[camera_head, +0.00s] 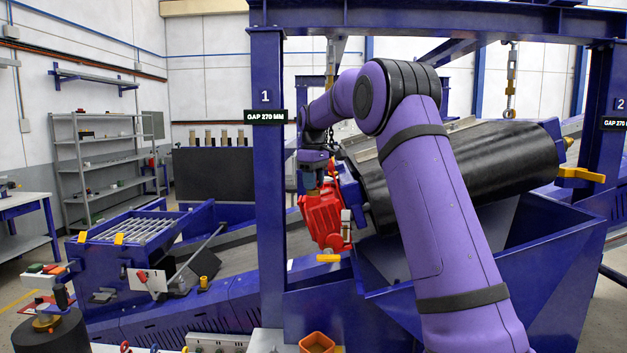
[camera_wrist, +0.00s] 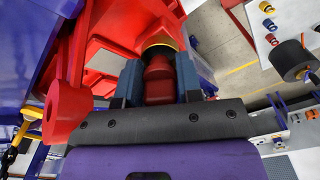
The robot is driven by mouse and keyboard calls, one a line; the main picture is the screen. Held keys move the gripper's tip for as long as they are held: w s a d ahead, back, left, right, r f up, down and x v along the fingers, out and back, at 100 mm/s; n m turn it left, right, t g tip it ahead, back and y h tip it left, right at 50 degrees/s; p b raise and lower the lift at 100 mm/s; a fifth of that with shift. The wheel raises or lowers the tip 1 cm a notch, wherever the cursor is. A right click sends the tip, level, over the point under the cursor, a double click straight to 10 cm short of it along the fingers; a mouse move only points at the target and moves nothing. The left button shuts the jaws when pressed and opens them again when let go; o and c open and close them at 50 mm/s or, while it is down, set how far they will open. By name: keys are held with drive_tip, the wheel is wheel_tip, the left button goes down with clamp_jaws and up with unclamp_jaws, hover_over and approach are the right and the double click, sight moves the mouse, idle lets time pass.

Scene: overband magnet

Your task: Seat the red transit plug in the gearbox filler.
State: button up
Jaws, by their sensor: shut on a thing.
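The dark red plug (camera_wrist: 158,82) sits between the two blue-grey fingers of my gripper (camera_wrist: 158,72) in the wrist view. My gripper is shut on it. Its far end meets a yellow ring (camera_wrist: 160,44) at the red gearbox (camera_wrist: 103,28), apparently the filler; I cannot tell how far in it is. In the head view the gearbox (camera_head: 321,217) hangs at the end of the black drum, and my gripper (camera_head: 322,183) is just above it. The plug is not clear there, and my arm hides part of the area.
A blue frame post (camera_head: 272,190) stands close left of the gearbox. The black drum (camera_head: 460,175) and blue hopper (camera_head: 548,250) lie to the right, partly behind my arm. An orange tray (camera_head: 317,343) is at the front. A red cylinder (camera_wrist: 67,112) juts near my gripper's left side.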

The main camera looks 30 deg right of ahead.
drive_tip(key=shift+f, duration=0.1)
drive_tip(key=o, duration=1)
wheel_tip(320, 180, up, 10)
drive_tip(key=shift+r, duration=0.35)
